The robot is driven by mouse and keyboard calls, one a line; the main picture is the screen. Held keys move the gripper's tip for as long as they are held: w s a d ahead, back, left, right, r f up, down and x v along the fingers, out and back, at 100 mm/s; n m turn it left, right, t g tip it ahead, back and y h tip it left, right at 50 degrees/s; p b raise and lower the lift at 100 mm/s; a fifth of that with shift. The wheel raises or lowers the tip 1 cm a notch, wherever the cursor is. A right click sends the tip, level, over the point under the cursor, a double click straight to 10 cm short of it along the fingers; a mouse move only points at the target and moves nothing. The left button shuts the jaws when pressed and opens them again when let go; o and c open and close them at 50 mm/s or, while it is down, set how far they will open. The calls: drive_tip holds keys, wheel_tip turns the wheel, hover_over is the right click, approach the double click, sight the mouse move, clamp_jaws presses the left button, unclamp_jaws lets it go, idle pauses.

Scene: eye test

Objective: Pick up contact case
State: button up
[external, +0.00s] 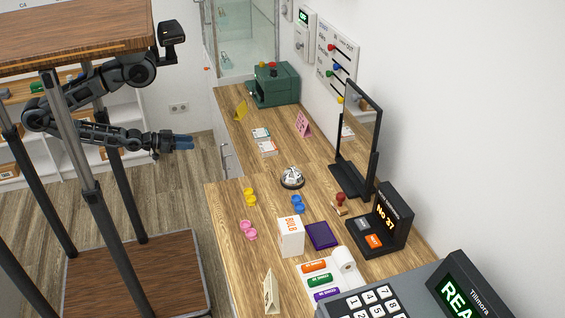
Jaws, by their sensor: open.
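Three small contact cases, each a pair of round caps, lie on the wooden counter (222,204). One is yellow (250,197), one blue (298,204) and one pink (248,230). The pictures do not show which one is meant. My gripper (188,143) has blue fingertips. It is open, with nothing seen in it, left of the counter and apart from all three cases.
A silver bell (291,177), a white box (291,236), a purple pad (321,235) and a stamp (340,203) stand near the cases. A black-framed mirror (357,140) and a number display (381,222) stand along the wall side. A green machine (274,85) is at the far end.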

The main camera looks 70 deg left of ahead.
idle(0.4)
drive_tip(key=o, duration=0.4)
